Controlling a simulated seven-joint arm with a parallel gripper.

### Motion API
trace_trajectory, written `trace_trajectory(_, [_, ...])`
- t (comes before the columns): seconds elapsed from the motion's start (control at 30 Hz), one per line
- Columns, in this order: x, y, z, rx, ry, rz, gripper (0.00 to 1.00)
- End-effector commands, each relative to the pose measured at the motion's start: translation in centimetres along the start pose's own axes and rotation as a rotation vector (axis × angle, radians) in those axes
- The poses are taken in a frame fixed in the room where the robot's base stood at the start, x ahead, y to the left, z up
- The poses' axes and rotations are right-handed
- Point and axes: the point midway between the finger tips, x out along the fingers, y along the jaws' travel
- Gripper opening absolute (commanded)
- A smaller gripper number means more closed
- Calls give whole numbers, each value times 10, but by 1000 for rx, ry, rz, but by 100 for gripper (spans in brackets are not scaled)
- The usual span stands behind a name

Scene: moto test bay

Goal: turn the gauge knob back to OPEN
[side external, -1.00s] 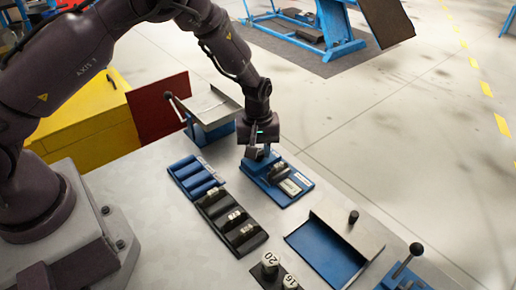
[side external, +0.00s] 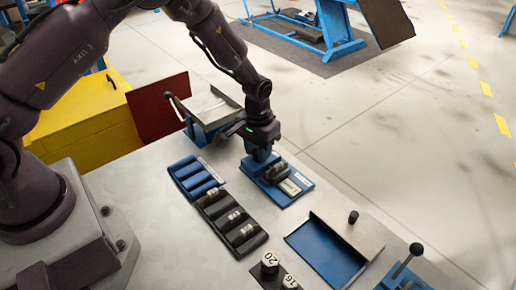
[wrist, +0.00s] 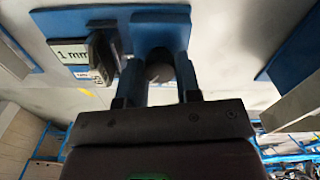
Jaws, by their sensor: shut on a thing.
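The gauge is a blue plate (side external: 302,194) with a dark block on it, at the back edge of the bench. In the wrist view its blue plate (wrist: 160,28) carries a "1 mm" label (wrist: 72,53) and a dark part with a small label. My gripper (side external: 261,155) points down over the gauge's left end and is shut on the knob. The knob is hidden in the side view, and no OPEN mark is readable.
A blue tray with bars (side external: 196,180) and a black tray (side external: 232,222) holding small metal pieces lie left of and below the gauge. A metal-topped box (side external: 212,108) stands behind my gripper. A blue recess (side external: 325,252) and a lever (side external: 408,260) are at the right.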

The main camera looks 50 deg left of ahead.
Motion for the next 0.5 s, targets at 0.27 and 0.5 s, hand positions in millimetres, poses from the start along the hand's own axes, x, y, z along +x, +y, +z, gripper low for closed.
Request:
trace_trajectory(0.27, [0, 0, -1, 44, 2, 0, 8])
trace_trajectory(0.5, [0, 0, -1, 46, 3, 0, 8])
